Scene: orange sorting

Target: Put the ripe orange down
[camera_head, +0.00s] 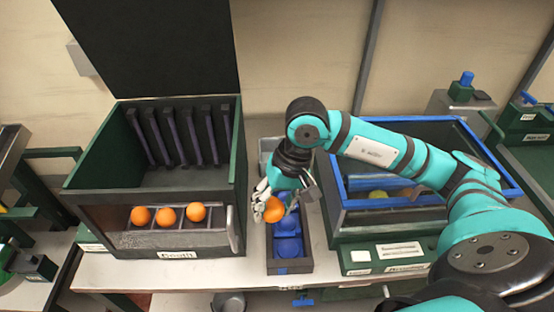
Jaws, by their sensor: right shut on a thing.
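My right gripper (277,205) is shut on a ripe orange (274,211). It holds the orange above the far part of a narrow dark tray (290,266) with blue cup-like holders (288,247). The orange looks raised over the tray; the exact gap cannot be told. The gripper's wrist and fingers hide part of the tray's far end. Several oranges (168,215) sit in a row in the front slot of the green box at the left. My left gripper is not in view.
The tall green box (240,160) with a raised dark lid (150,45) stands left of the tray. A blue-rimmed bin (420,121) with a yellow-green fruit (378,194) inside stands at the right, under my right arm. The pale table (200,275) is bare along its front.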

